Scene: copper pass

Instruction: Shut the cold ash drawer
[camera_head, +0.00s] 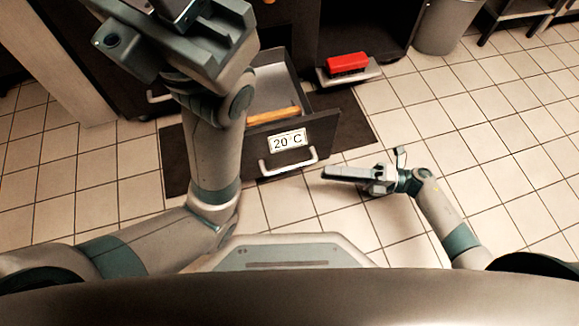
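The cold ash drawer (322,132) stands pulled out from the dark cabinet. Its dark front bears a white "20 C" label (287,140) and a pale bar handle (288,164). A light brown bar-shaped piece (271,116) lies in the drawer. My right gripper (328,173) is low, just right of the handle, with its fingers pointing left. A small gap seems to lie between it and the handle. Its fingers look like one dark bar, so their opening is unclear. My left arm is raised over the drawer's left side and hides part of it. Its gripper (180,8) is at the top edge, partly cut off.
A red block (347,62) rests on a low grey tray-like ledge (374,72) right of the drawer. A grey bin (447,22) stands at the upper right. A dark mat (174,165) lies beneath the drawer.

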